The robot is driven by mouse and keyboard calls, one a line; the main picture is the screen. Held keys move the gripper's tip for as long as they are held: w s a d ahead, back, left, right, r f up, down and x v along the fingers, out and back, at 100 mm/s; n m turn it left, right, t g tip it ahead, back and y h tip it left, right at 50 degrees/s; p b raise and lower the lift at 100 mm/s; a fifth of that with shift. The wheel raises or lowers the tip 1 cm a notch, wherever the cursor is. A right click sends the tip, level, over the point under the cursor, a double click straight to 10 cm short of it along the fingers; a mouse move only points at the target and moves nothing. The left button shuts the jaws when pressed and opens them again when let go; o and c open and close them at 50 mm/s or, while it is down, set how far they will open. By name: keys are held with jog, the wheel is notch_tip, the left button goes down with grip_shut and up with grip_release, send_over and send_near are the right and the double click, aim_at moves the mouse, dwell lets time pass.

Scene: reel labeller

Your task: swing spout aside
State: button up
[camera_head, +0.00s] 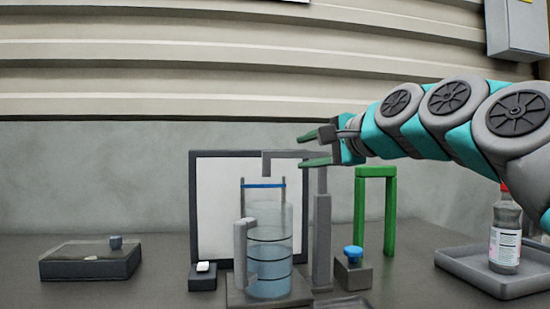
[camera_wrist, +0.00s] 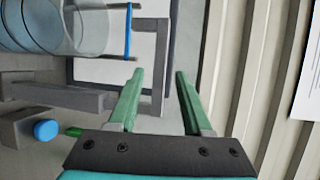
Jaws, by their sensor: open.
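The spout (camera_head: 290,154) is a grey horizontal bar on top of a grey post (camera_head: 322,235). Its short downturned end is at the left, above a clear cylinder vessel (camera_head: 270,262). My gripper (camera_head: 302,150) is open and comes in from the right at the height of the spout. In the wrist view, my two green fingers (camera_wrist: 159,76) are apart, and the spout bar (camera_wrist: 161,55) shows in the gap between them. I cannot tell whether either finger touches it. The vessel (camera_wrist: 90,30) also shows at the upper left of that view.
A dark-framed white board (camera_head: 218,205) stands behind the vessel. A blue knob (camera_head: 353,254) on a grey block and a green frame (camera_head: 390,215) stand right of the post. A bottle (camera_head: 506,240) sits in a tray (camera_head: 480,280). A dark box (camera_head: 85,268) lies left.

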aim_at(286, 157)
jog(key=x, duration=0.7)
jog(key=shift+w+a+p, duration=0.2)
jog(key=shift+p, duration=0.15)
grip_shut()
jog(key=shift+f, duration=0.1)
dwell(1.0)
